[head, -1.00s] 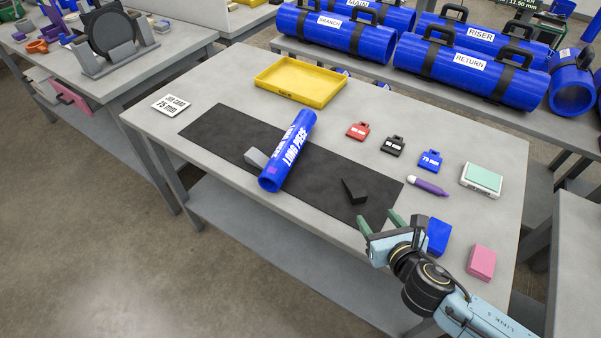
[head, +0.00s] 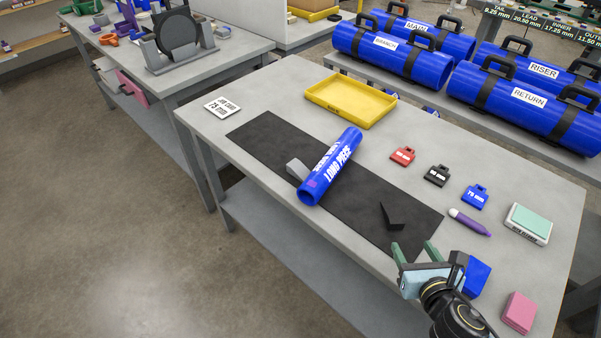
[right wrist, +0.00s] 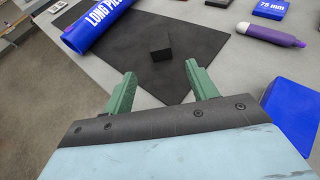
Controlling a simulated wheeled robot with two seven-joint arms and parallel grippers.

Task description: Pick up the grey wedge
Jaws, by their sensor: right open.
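A dark, almost black wedge (head: 394,221) stands on the black mat (head: 265,134), near the mat's right end. In the right wrist view the dark wedge (right wrist: 160,45) shows ahead of the fingertips, roughly between their lines. My right gripper (head: 414,250) is open and empty at the table's front edge, apart from the wedge; its green fingers also show in the right wrist view (right wrist: 168,82). A lighter grey piece (head: 297,168) sits against the left side of the blue long pipe (head: 331,167), partly hidden by it. My left gripper is not in view.
A blue block (head: 476,276) stands close beside my right gripper, with a pink block (head: 518,312) farther right. A purple marker (head: 470,223), several small tags and a yellow tray (head: 351,98) lie on the table. The mat around the dark wedge is clear.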

